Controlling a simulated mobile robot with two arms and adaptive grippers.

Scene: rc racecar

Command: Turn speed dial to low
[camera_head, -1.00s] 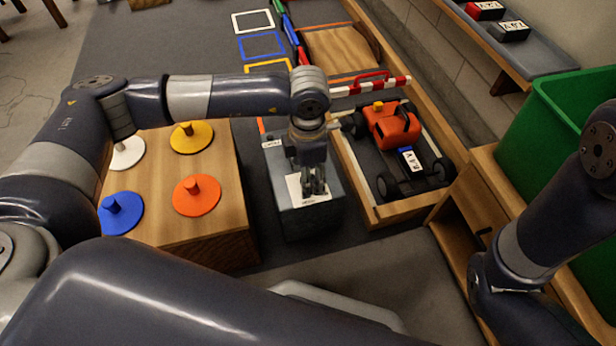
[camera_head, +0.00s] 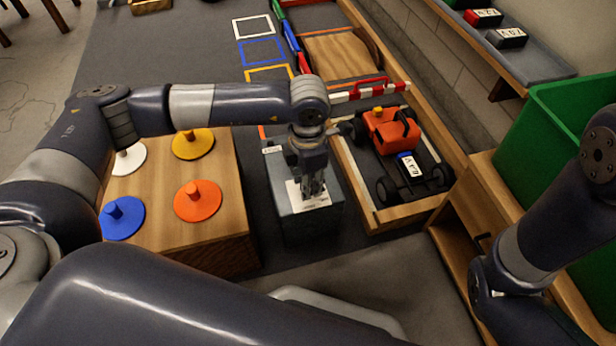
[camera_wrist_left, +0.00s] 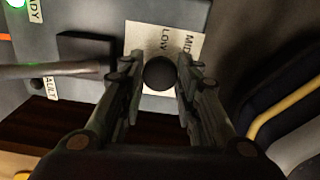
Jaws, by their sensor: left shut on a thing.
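The speed dial (camera_wrist_left: 159,74) is a round dark knob on a white label plate (camera_wrist_left: 140,35) in the left wrist view. The plate reads "LOW" and "MID" beyond the knob; other markings are hidden. It is on top of a grey box (camera_head: 310,222) in the head view. My left gripper (camera_wrist_left: 160,88) points down at the plate and is shut on the knob, with one finger on each side. In the head view the left gripper (camera_head: 313,190) hides the knob. The tips of my right gripper are out of view.
A red racecar (camera_head: 392,132) sits in a wooden-walled bay right of the box. A wooden block (camera_head: 215,240) with coloured knobbed discs stands to the left. A green bin (camera_head: 560,120) is at the right. In the wrist view a green lamp (camera_wrist_left: 14,3) shows on the box.

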